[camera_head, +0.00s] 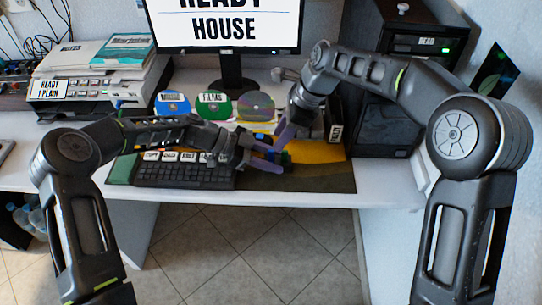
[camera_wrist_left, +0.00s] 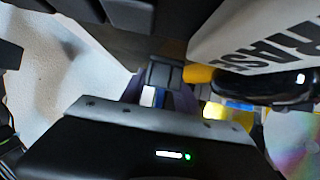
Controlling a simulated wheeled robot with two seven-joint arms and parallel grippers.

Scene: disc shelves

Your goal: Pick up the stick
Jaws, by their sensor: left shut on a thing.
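A small blue and green piece (camera_head: 284,157), which looks like the stick, shows at the fingertips over the desk mat. My left gripper (camera_head: 272,157), with purple fingers, reaches in from the left and is shut on it. In the left wrist view the purple fingers (camera_wrist_left: 158,97) show only in part, and the held end of the stick is not clear. My right gripper (camera_head: 287,134) is just above and behind the left one, pointing down. Its fingertips overlap other things, so its opening cannot be told.
A black keyboard (camera_head: 185,176) lies left of the mat (camera_head: 325,175). Discs (camera_head: 257,107) stand behind the grippers, below the monitor (camera_head: 224,24). A white label reading "RASE" (camera_wrist_left: 265,35) is close in the left wrist view. A black box (camera_head: 385,130) stands right.

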